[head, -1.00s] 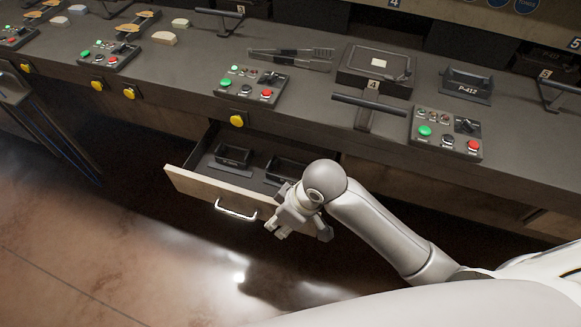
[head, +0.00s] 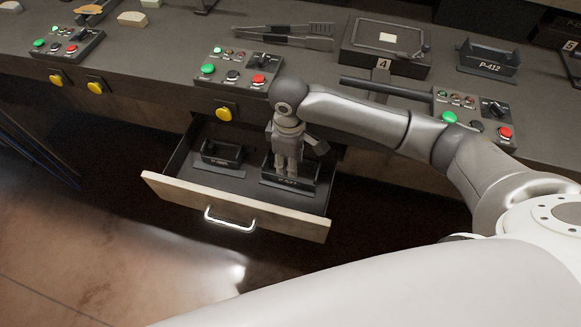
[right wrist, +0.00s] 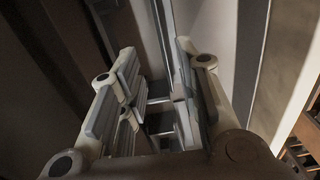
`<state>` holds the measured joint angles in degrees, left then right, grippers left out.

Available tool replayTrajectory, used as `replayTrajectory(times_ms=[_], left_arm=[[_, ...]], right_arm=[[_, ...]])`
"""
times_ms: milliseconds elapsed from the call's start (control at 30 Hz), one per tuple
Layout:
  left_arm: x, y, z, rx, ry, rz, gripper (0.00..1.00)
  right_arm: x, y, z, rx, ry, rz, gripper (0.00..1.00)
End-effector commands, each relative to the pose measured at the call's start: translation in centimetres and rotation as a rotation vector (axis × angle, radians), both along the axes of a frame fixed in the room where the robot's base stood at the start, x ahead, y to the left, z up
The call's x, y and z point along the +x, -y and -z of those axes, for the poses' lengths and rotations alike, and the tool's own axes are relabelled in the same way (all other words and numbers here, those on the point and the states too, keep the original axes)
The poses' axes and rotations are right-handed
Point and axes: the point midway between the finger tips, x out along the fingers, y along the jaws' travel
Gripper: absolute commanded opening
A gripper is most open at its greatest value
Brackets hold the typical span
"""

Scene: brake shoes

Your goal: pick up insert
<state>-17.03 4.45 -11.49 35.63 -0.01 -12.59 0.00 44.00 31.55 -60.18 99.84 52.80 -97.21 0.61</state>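Two dark inserts with label plates sit in the open drawer (head: 170,190). The left insert (head: 221,155) stands clear. The right insert (head: 306,186) is partly covered by my right gripper (head: 288,174), which points down over it with its fingertips at or just inside its tray shape. In the right wrist view the fingers (right wrist: 160,100) stand apart, with dark grey parts between and below them. I cannot tell whether the fingers touch the insert. A similar insert marked P-412 (head: 488,64) sits on the workbench. My left gripper is out of view.
The workbench (head: 150,75) above the drawer carries button panels (head: 238,68), a long dark tool (head: 284,37) and a boxy fixture (head: 386,45) marked 4. A yellow knob (head: 227,112) sticks out above the drawer. The floor in front of the drawer is open.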

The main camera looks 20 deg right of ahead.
Motion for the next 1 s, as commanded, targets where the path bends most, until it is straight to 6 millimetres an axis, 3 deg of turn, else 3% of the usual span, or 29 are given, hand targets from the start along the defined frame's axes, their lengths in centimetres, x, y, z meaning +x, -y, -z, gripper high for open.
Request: replayTrajectory(times_ms=[100,367,600,933,1000], left_arm=[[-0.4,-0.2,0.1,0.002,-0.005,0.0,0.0],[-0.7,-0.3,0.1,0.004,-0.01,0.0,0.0],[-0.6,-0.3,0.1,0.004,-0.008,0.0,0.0],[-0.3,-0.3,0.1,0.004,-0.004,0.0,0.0],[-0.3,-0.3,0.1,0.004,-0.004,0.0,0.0]], right_arm=[[-0.1,0.0,2.0,0.0,-0.001,0.0,0.31],[-0.1,0.0,4.1,-0.001,-0.001,-0.001,0.31],[-0.3,0.1,7.6,-0.001,0.001,0.0,0.31],[-0.3,0.1,8.4,0.0,0.003,-0.002,0.31],[-0.3,0.0,8.4,0.0,0.003,-0.002,0.22]])
